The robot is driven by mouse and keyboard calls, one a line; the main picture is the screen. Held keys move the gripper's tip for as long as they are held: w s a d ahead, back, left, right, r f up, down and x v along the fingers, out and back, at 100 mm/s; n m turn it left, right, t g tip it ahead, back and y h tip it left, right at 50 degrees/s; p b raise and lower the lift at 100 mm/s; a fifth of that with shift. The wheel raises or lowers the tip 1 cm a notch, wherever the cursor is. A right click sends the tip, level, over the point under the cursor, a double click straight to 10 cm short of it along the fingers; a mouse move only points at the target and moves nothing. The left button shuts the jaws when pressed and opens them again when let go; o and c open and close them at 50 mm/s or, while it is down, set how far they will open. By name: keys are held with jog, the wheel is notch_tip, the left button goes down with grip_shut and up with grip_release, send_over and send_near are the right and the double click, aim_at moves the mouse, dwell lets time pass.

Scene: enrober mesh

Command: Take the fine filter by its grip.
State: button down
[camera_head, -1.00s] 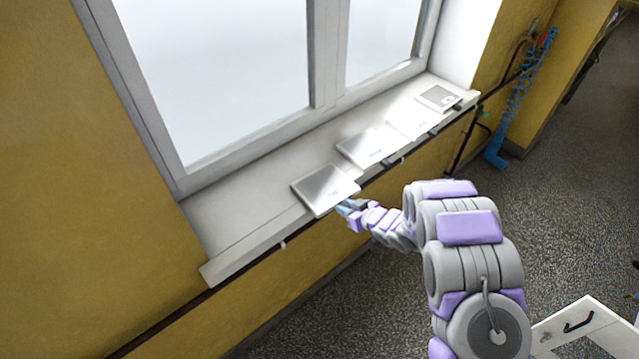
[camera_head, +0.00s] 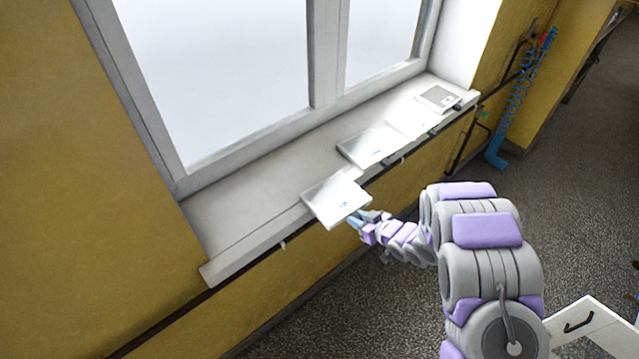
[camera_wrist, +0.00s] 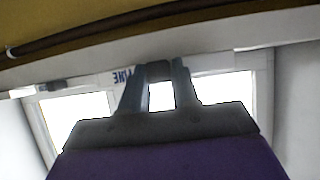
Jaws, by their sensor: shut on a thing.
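The fine filter (camera_head: 335,200) is a flat, light square plate with a small blue mark. It is at the near end of the windowsill in the head view, and its front part sticks out past the sill's edge. My gripper (camera_head: 357,219) is at its near corner, shut on its grip. In the wrist view my gripper (camera_wrist: 158,82) has its two fingers on either side of the dark grip (camera_wrist: 158,69), and upside-down lettering reading "FINE" shows beside them. Whether the plate still touches the sill is hard to tell.
Other flat plates lie along the sill (camera_head: 225,240): one in the middle (camera_head: 366,148), a bright one (camera_head: 408,122) and one with a grey panel (camera_head: 438,97). A dark pipe (camera_head: 205,296) runs below the sill. A white surface with a black handle (camera_head: 579,322) is at lower right.

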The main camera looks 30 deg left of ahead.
jog(key=s+d, duration=0.5)
jog(key=d, duration=0.6)
jog(key=shift+s+r, duration=0.15)
jog(key=shift+s, duration=0.05)
dwell(1.1)
jog(key=shift+w, duration=0.1)
dwell(0.3)
